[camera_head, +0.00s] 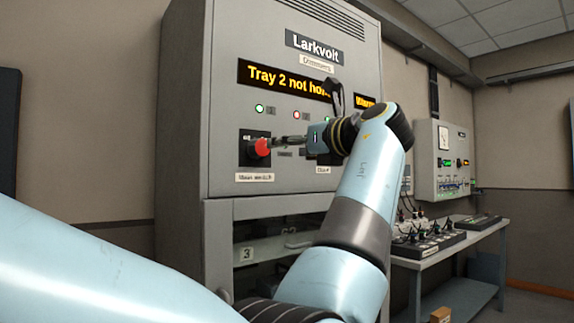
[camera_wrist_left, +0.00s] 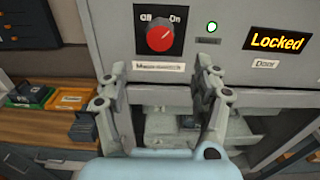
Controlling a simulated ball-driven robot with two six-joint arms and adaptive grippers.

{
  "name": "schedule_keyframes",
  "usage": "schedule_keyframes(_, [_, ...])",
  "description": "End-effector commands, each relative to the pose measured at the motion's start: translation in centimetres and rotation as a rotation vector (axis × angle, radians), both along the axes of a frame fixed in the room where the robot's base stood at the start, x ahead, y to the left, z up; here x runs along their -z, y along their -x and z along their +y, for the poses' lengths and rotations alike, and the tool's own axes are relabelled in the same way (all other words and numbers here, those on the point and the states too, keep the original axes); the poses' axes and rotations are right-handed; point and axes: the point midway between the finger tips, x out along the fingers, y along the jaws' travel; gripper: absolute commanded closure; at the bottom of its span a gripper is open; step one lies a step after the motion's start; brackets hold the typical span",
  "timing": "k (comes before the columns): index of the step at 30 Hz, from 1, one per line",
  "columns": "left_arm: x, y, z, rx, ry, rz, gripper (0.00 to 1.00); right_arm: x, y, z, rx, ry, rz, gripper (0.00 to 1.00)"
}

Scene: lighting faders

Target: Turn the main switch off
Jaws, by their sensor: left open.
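The main switch is a red rotary knob (camera_head: 262,147) on a black plate at the lower left of the grey cabinet's front. In the left wrist view the knob (camera_wrist_left: 160,39) sits between the marks Off and On, and its pale pointer line leans up and right toward On. My left gripper (camera_head: 283,143) reaches in from the right, its fingertips close to the knob. In the left wrist view its two fingers (camera_wrist_left: 162,70) are spread, with nothing between them, and the knob appears just beyond the tips. Whether they touch it I cannot tell. My right gripper is out of view.
The grey cabinet (camera_head: 185,120) has small lamps, a yellow-text display (camera_head: 285,80) and an open tray bay (camera_head: 275,240) below. A Locked display (camera_wrist_left: 278,40) is right of the knob. A bench (camera_head: 450,245) with fader consoles stands at the right.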

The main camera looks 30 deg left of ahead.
Motion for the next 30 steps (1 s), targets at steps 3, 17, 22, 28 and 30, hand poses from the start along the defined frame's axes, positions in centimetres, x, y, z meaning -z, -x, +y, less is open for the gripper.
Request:
schedule_keyframes(3, [-0.2,-0.6,1.6,-0.004,-0.005,0.001,0.34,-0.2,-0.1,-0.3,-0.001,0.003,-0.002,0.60])
schedule_keyframes(17, [0.0,-3.7,8.9,0.001,-0.002,0.001,0.34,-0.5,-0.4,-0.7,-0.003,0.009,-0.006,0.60])
schedule_keyframes(22, [0.1,-4.0,9.6,0.002,-0.001,0.002,0.34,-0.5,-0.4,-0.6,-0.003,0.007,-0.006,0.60])
schedule_keyframes(28, [0.1,-4.1,9.6,0.003,0.000,0.001,0.34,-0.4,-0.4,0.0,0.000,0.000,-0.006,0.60])
schedule_keyframes(30, [0.1,-4.1,9.6,0.003,0.000,0.001,0.41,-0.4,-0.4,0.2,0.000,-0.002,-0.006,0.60])
